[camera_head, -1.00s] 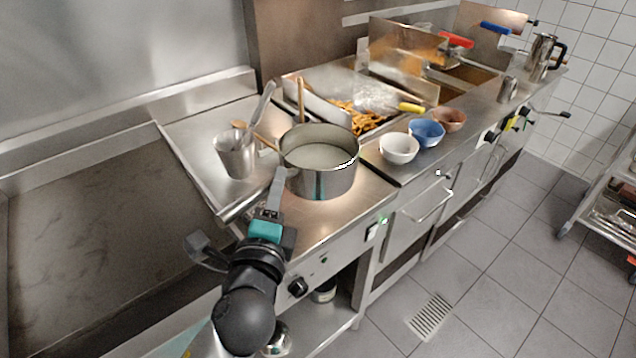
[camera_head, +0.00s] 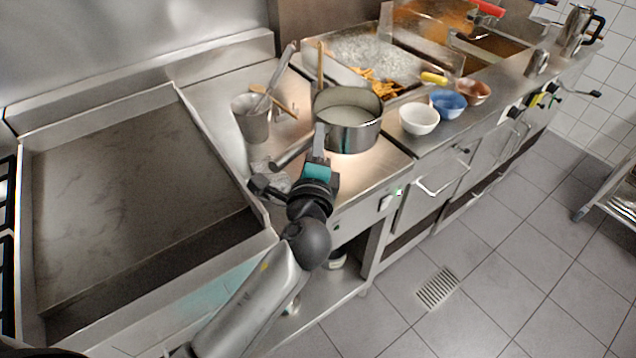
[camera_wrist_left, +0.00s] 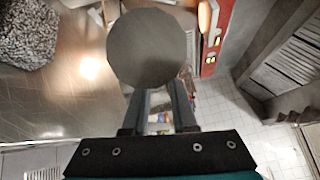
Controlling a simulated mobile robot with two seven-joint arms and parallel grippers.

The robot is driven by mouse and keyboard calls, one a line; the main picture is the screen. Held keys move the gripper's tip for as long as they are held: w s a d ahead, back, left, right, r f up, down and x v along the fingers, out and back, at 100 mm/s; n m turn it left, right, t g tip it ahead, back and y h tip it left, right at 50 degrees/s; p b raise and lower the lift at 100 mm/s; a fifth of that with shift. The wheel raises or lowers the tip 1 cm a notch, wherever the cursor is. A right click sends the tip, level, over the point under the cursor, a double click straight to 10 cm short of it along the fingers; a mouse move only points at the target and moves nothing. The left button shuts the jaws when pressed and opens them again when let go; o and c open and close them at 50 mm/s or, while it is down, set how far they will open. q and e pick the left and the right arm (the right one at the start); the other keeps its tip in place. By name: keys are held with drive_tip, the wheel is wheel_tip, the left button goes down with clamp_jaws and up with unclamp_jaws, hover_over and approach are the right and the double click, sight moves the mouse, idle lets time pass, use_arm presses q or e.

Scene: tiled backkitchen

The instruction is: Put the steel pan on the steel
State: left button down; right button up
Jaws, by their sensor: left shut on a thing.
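The steel pan (camera_head: 350,138), a deep round pot with pale contents, is upright at the front of the bare steel worktop (camera_head: 388,160) in the head view. I cannot tell whether its base touches the worktop. My left gripper (camera_head: 319,149) is shut on the pan at its near left side; the fingers hide the exact grip. A grey rod, apparently its handle (camera_head: 291,152), points to the lower left. In the left wrist view a plain round grey surface, apparently the pan (camera_wrist_left: 148,45), lies beyond the fingers (camera_wrist_left: 160,100). My right gripper is not seen.
A steel cup (camera_head: 252,122) with utensils stands left of the pan. A white bowl (camera_head: 419,121), a blue bowl (camera_head: 448,105) and a brown bowl (camera_head: 473,92) stand to the right. A tray of fries (camera_head: 378,88) is behind. The wide griddle (camera_head: 120,190) at left is empty.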

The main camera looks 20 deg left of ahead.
use_arm(q)
wheel_tip(320, 180, down, 9)
drive_tip(key=b, duration=0.3)
drive_tip(key=shift+f+b, duration=0.1)
drive_tip(key=shift+b, duration=0.3)
drive_tip(key=c, duration=0.7)
unclamp_jaws()
drive_tip(key=shift+f, duration=0.25)
drive_tip(key=shift+r, duration=0.1)
drive_tip(key=b+v, duration=0.1)
drive_tip(key=v, duration=1.1)
